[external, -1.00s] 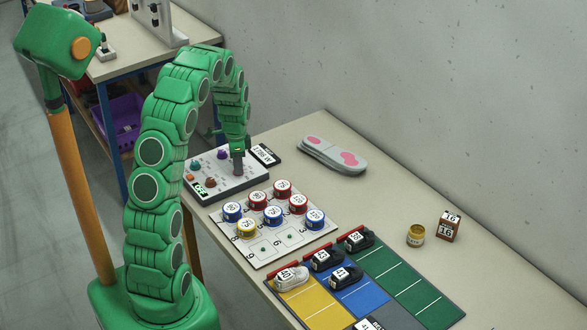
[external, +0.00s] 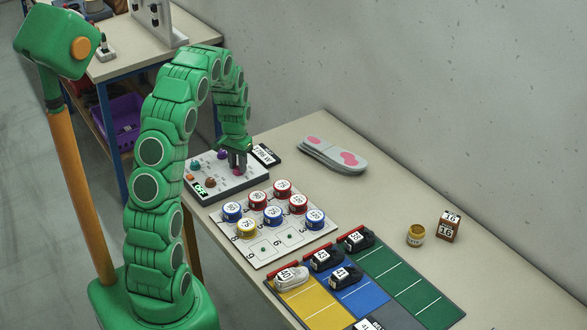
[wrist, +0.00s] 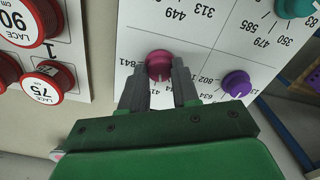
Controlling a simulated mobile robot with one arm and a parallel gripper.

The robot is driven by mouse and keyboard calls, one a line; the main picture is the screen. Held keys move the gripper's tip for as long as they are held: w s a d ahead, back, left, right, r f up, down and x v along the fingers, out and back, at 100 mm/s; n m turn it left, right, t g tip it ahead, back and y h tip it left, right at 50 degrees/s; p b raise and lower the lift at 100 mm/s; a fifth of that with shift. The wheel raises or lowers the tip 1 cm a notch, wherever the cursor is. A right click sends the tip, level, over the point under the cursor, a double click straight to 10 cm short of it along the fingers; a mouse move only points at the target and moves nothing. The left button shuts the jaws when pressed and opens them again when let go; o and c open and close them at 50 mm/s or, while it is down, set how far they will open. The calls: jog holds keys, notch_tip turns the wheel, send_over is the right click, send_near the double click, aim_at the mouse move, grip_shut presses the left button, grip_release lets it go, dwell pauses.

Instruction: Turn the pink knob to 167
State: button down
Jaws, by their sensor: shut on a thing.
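The pink knob (wrist: 159,64) sits on a white control panel (wrist: 165,30) with printed numbers around it. In the wrist view my gripper (wrist: 163,78) has a dark finger on each side of the knob and is shut on it. The numbers 841 and 449 show near the knob; some other marks are hidden by the fingers, and I do not see 167. In the external view the panel (external: 222,190) lies at the far end of the table, with my gripper (external: 238,168) pointing down at its right part. The knob shows only slightly there.
A purple knob (wrist: 236,84) and a teal knob (wrist: 292,6) are on the same panel. Red-lidded tins (wrist: 45,83) stand on a numbered board beside it. A sign (external: 264,154) and a pair of insoles (external: 333,155) lie near the wall.

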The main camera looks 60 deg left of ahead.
aim_at(238, 168)
jog(key=n, duration=1.2)
jog(key=shift+n, duration=0.4)
dwell(0.3)
jog(key=c, duration=0.8)
grip_release()
jog(key=shift+r, duration=3.9)
